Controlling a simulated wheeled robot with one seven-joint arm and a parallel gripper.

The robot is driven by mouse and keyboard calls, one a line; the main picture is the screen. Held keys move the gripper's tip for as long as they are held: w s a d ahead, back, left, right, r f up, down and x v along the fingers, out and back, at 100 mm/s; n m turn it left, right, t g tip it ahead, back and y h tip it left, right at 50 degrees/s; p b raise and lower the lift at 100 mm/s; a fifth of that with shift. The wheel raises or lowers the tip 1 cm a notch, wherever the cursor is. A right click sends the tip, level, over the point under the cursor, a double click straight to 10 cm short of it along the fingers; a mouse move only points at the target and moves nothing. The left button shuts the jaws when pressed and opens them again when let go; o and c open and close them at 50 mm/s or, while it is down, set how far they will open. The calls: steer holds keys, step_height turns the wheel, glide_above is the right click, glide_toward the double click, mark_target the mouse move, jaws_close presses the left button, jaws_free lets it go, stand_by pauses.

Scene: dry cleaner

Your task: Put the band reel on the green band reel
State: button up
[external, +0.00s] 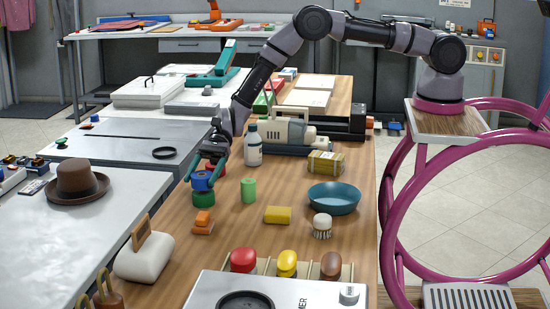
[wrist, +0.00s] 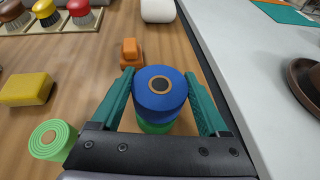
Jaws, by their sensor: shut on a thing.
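The blue band reel (external: 202,181) is upright between the fingers of my gripper (external: 206,168), near the left edge of the wooden table. The green band reel (external: 203,199) is directly under it, and I see no clear gap between them. In the wrist view, my gripper (wrist: 162,88) has a teal finger on each side of the blue reel (wrist: 158,92). The green reel (wrist: 156,127) shows below it, mostly hidden. My gripper is shut on the blue reel.
A light green roll (external: 248,190) stands to the right, with a yellow block (external: 278,214) and an orange stapler-like item (external: 203,223) nearby. A white bottle (external: 253,146) stands behind. A teal bowl (external: 333,199) is farther right. A grey table (external: 120,210) adjoins on the left.

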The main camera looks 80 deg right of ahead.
steer(key=shift+f, duration=0.85)
steer(key=shift+f, duration=0.1)
steer(key=o, duration=1.3)
steer(key=shift+c, duration=0.2)
steer(key=v, duration=1.1)
steer(key=s+d+r+n+h, duration=0.25)
steer(key=s+d+r, duration=0.2)
steer(key=r, duration=0.65)
steer(key=s+d+r+n+h, duration=0.1)
steer(key=s+d+r+n, duration=0.3)
steer(key=r, duration=0.6)
steer(key=s+d+r+n+h, duration=0.1)
steer(key=s+d+r+n, duration=0.15)
steer(key=s+r, duration=0.6)
steer(key=s+d+r+n+t+h, duration=0.1)
steer(key=s+d+r, duration=0.3)
steer(key=s, duration=0.4)
steer(key=s+d+r+n+t+h, duration=0.2)
steer(key=s+d+r+n+h, duration=0.1)
steer(key=s+d, duration=0.3)
steer(key=s+d+r+n+t+h, duration=0.2)
steer(key=s+d+r, duration=0.3)
steer(key=s, duration=0.5)
steer(key=shift+s+n+h, duration=0.3)
steer(key=shift+s+h, duration=0.05)
